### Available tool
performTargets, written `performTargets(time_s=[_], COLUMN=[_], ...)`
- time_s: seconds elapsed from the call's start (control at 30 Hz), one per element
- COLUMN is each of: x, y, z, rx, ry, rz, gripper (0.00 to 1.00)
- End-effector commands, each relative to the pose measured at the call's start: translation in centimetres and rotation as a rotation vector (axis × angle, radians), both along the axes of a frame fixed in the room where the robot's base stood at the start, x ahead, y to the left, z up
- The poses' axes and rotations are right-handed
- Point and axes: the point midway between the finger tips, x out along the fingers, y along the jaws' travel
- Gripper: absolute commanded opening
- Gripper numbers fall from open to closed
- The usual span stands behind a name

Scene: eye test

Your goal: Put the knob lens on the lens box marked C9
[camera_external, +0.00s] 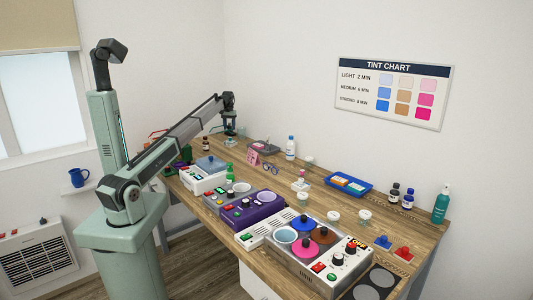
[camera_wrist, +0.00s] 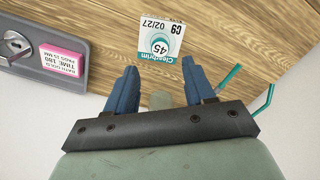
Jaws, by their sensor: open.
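The lens box marked C9 (camera_wrist: 162,37) is a white card-like box with a teal ring and the number 45, upside down in the wrist view. It lies on the wooden table, ahead of my gripper (camera_wrist: 160,90) and apart from it. The two blue fingers are spread open. A small grey-green block (camera_wrist: 160,100) shows between them; I cannot tell whether it is a thing or part of my gripper. In the external view my gripper (camera_external: 231,126) is over the far left end of the table. I cannot make out the knob lens for certain in either view.
Teal bent rods (camera_wrist: 230,78) are at the right. Knobbed lids (camera_external: 322,235), white pots (camera_external: 332,216), a blue tray (camera_external: 349,184) and bottles (camera_external: 407,200) crowd the table.

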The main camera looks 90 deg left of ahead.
Motion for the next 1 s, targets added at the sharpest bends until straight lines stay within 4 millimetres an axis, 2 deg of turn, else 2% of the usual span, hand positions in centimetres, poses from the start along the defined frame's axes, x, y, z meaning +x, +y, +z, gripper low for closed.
performTargets(time_s=[0.1,0.3,0.7,1.0], x=[0.0,0.0,0.0,0.0], y=[0.1,0.0,0.0,0.0], z=[2.0,4.0,4.6,4.6], rx=[0.001,0.000,-0.001,-0.001], ry=[0.000,0.000,0.000,0.000], rz=[0.000,0.000,0.000,0.000], gripper=[0.54,0.54,0.54,0.81])
